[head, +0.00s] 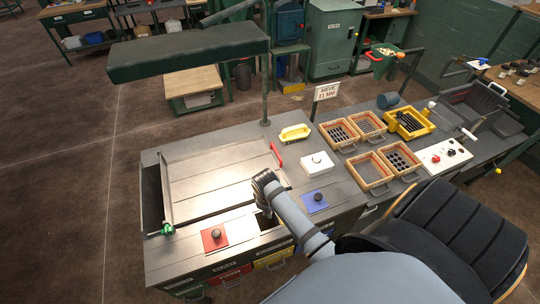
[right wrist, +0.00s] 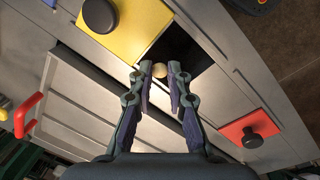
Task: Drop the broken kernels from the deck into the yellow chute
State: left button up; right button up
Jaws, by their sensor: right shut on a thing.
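My right gripper (head: 264,180) reaches over the front right of the pale deck (head: 215,178). In the right wrist view its fingertips (right wrist: 160,71) are closed on a small pale kernel (right wrist: 159,70). Behind the kernel in that view is the dark opening of the yellow chute (right wrist: 190,58). The yellow lid (right wrist: 130,22) with its black knob lies beside this opening. In the head view my arm hides part of the opening. I make out no kernels on the visible part of the deck. My left gripper is not in view.
A red lid (head: 214,239) and a blue lid (head: 314,201) sit either side of the yellow chute. A red handle (head: 276,154) stands at the deck's right edge. A white box (head: 317,163), a yellow tray (head: 295,132) and wooden sieves (head: 370,171) stand to the right.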

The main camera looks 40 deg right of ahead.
jog(key=o, duration=0.6)
jog(key=shift+c, duration=0.2)
jog(key=shift+o, duration=0.8)
notch_tip(320, 180, up, 12)
jog(key=a, duration=0.1)
jog(key=shift+s, duration=0.3)
jog(key=shift+a, duration=0.1)
